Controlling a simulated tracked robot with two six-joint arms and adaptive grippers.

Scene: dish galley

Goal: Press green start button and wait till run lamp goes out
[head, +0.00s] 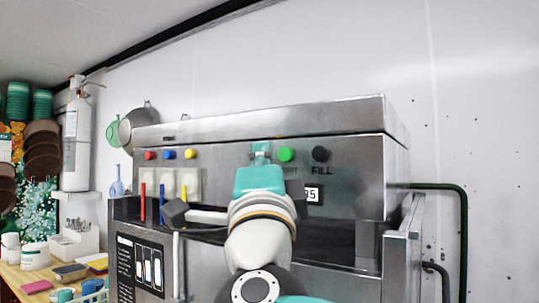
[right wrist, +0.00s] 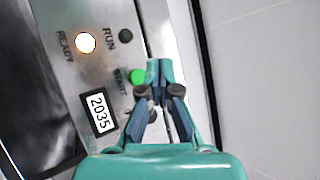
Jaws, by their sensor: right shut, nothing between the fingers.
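The green start button (head: 286,154) is on the steel front panel of the dish machine, just right of my right gripper (head: 262,150) in the head view. In the right wrist view the green button (right wrist: 137,76) shows beside the closed fingertips (right wrist: 159,70), partly behind them; I cannot tell whether they touch it. My right gripper is shut and empty. The run lamp (right wrist: 125,36) is dark in the right wrist view. The ready lamp (right wrist: 85,43) beside it glows bright. Both lamps are hidden behind my gripper in the head view. My left gripper is not in view.
A black fill button (head: 320,154) sits right of the green one. Red, blue and yellow knobs (head: 169,154) are at the panel's left. A dark-ended handle (head: 175,213) sticks out below them. A green pipe (head: 463,230) runs at right.

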